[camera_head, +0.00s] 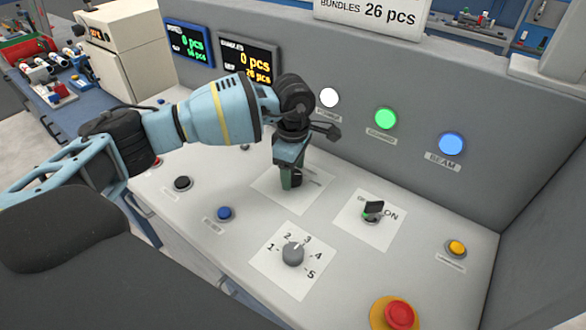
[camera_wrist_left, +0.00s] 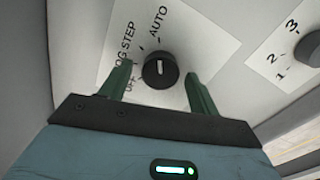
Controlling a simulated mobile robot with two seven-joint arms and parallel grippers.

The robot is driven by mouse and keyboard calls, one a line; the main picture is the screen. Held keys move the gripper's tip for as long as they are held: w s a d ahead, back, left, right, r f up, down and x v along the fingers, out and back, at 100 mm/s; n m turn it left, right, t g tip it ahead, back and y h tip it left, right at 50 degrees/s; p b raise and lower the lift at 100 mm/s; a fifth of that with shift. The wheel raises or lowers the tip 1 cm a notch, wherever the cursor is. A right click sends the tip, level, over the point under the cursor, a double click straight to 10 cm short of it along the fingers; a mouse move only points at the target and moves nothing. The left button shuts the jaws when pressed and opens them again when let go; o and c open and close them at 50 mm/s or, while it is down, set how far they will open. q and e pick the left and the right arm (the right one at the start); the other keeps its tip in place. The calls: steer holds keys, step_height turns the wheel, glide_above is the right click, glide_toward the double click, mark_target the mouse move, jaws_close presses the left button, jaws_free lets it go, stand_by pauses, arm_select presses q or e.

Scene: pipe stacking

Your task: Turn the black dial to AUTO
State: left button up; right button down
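The black dial (camera_wrist_left: 160,70) shows in the left wrist view on a white plate marked OFF, JOG, STEP and AUTO. Its white mark runs nearly straight up and down in that view, with the AUTO label (camera_wrist_left: 158,22) above it. I cannot tell for sure which label it points at. My left gripper (camera_wrist_left: 157,78) is open, with one green finger on each side of the dial and a gap to both. In the head view my left gripper (camera_head: 288,178) points down at the dial's plate (camera_head: 312,195) and mostly hides the dial. My right gripper is not in view.
A grey numbered dial (camera_head: 293,253) and a black switch (camera_head: 373,209) marked ON stand nearby. Blue (camera_head: 225,213), black (camera_head: 182,183) and yellow (camera_head: 456,248) buttons and a red emergency button (camera_head: 398,314) surround them. The upright panel (camera_head: 420,190) rises behind.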

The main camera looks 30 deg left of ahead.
mark_target(293, 174)
arm_select(q)
steer(key=shift+r, duration=3.85)
